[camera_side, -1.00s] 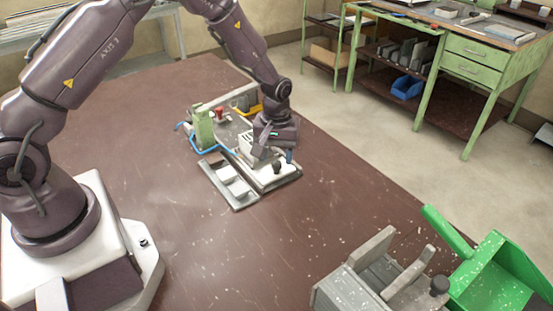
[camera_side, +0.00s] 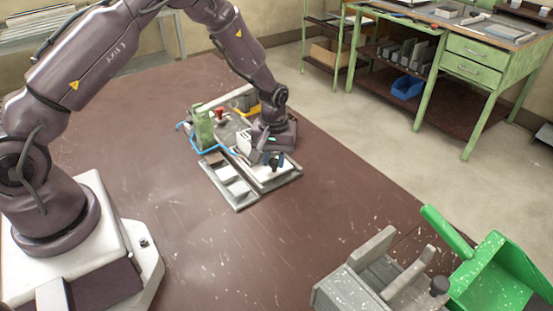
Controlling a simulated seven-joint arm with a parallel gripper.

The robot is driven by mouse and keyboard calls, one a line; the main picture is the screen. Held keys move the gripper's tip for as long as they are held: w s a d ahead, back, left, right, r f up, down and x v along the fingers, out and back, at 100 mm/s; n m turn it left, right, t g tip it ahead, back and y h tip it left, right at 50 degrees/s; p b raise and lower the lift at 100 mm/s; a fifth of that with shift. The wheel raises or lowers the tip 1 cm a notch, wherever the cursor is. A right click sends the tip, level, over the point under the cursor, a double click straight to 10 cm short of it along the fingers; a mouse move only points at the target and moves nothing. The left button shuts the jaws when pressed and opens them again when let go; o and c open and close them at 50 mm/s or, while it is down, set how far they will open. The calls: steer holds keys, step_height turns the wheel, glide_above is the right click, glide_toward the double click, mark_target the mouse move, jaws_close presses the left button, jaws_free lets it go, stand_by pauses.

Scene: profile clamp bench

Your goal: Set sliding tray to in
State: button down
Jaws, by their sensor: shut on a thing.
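The clamp fixture stands on the brown table, with a pale sliding tray (camera_side: 268,179) on rails at its front right. A dark knob (camera_side: 274,164) sits on the tray. My gripper (camera_side: 273,160) is low over the tray and points down.
A grey two-pocket holder (camera_side: 211,177) with pale blocks lies left of the tray. A green post (camera_side: 203,128), red knob (camera_side: 219,115) and blue hose (camera_side: 181,126) are behind. The table's middle front is clear.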

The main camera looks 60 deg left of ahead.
mark_target(247, 132)
steer(key=a, duration=1.2)
steer(key=shift+a, duration=0.3)
steer(key=c, duration=1.1)
jaws_free()
steer(key=shift+a, duration=0.1)
steer(key=shift+o, duration=1.1)
steer(key=shift+d, duration=0.2)
step_height(247, 132, up, 13)
